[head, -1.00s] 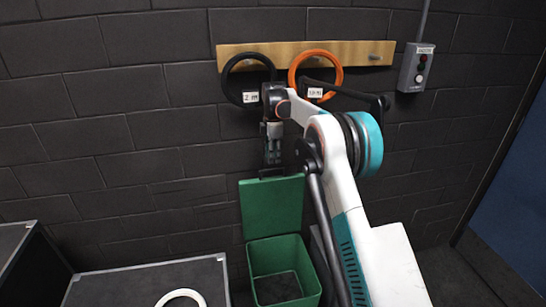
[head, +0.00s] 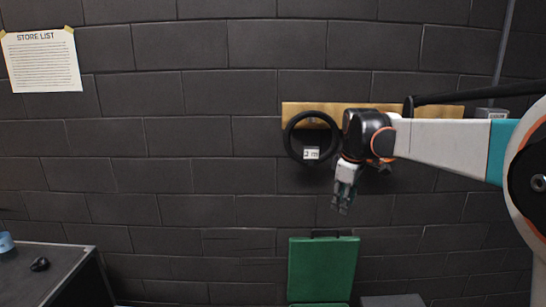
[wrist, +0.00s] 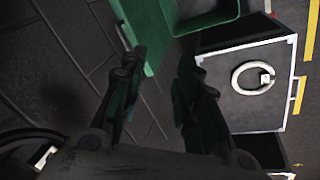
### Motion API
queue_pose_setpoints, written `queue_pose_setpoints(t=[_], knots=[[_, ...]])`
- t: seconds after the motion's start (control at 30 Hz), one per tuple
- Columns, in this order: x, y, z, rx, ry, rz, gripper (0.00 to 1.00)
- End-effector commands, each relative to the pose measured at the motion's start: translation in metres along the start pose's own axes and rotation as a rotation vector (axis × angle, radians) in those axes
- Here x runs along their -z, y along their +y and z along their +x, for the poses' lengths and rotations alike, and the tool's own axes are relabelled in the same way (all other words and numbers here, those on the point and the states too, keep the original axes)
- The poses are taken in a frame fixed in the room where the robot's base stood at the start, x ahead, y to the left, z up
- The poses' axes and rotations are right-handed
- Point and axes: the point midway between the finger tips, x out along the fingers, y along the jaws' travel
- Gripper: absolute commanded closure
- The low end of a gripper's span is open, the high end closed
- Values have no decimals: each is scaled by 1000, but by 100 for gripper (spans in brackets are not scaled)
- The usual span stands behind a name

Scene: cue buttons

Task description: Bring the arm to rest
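My arm (head: 440,146) reaches in from the right of the head view, nearly level. Its wrist is bent so that my gripper (head: 342,208) points down in front of the dark block wall. In the wrist view my gripper (wrist: 161,64) has its two fingers apart, with nothing between them. The gripper hangs just right of and below the black ring (head: 311,138) with the "2 m" tag, above the green lid (head: 322,268).
The wooden board (head: 297,108) carries the black ring; my arm covers much of its right part. A store list (head: 42,60) hangs at upper left. A dark case (head: 58,262) stands at lower left. In the wrist view a white ring (wrist: 238,78) lies on a case.

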Motion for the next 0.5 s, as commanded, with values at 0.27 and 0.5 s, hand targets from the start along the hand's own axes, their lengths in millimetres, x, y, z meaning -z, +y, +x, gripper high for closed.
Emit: queue_pose_setpoints(t=[0.27, 0.5], knots=[[-48, -69, -41, -63, 57, 234, 70], [-93, -133, -56, -106, 117, 437, 70]])
